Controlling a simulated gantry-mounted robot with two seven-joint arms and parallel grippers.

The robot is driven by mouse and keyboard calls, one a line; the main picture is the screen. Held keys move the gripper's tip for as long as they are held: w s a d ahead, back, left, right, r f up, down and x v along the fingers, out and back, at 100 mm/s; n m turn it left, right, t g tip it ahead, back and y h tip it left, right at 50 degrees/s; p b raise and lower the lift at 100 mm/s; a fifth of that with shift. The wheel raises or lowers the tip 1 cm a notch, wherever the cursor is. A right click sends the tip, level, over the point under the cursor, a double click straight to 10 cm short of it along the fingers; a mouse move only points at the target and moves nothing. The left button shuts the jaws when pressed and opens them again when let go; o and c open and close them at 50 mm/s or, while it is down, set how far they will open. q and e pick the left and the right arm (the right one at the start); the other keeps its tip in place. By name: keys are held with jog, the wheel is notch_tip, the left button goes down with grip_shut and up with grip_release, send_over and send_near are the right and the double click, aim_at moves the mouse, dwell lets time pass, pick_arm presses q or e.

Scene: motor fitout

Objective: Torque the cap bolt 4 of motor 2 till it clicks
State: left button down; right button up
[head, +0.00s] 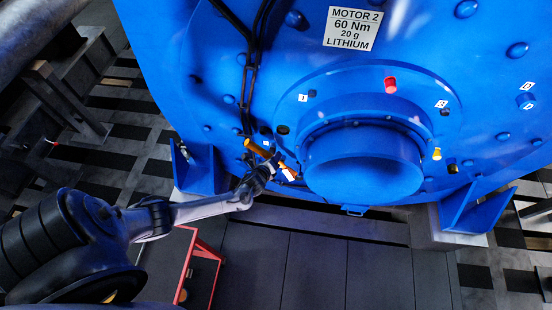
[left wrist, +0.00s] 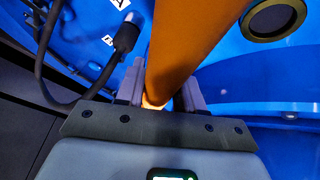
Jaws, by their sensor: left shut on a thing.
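Motor 2 (head: 225,60) is the large blue body, with a label reading 60 Nm, 20 g, lithium. Its round blue cap (head: 365,165) juts out at the lower middle. Around it show a red piece (head: 390,85), a yellow piece (head: 437,154) and dark bolt heads; I cannot tell which is bolt 4. My left gripper (head: 270,168) is at the cap's lower left, shut on an orange-handled tool (head: 257,148). In the left wrist view the orange handle (left wrist: 185,45) rises between the gripper's fingers (left wrist: 160,95). I cannot see whether the tool touches a bolt. My right gripper is not in view.
Dark cables (head: 252,70) hang down the motor just above the tool; a cable with a plug (left wrist: 127,35) is close in the left wrist view. Blue feet (head: 195,165) flank the motor's bottom. A red frame (head: 205,248) stands below my left arm.

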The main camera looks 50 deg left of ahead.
pick_arm(q)
jog(key=shift+s+a+f+n+t+h+b, duration=0.15)
jog(key=shift+s+a+f+n+t+b, duration=0.1)
jog(key=shift+a+f+n+b, duration=0.15)
jog(key=shift+s+a+f+n+t+h+b, duration=0.2)
jog(key=shift+a+f+t+b, duration=0.1)
jog(key=shift+f+b, duration=0.2)
jog(key=shift+r, duration=0.25)
jog(key=shift+w+d+r+g+p, duration=0.2)
jog(key=shift+d+r+g+p, duration=0.1)
jog(key=shift+p, duration=0.4)
jog(key=shift+w+d+r+m+p, duration=0.25)
jog(key=shift+r+m+p, duration=0.1)
jog(key=shift+m+p, duration=0.25)
jog(key=shift+g, duration=0.25)
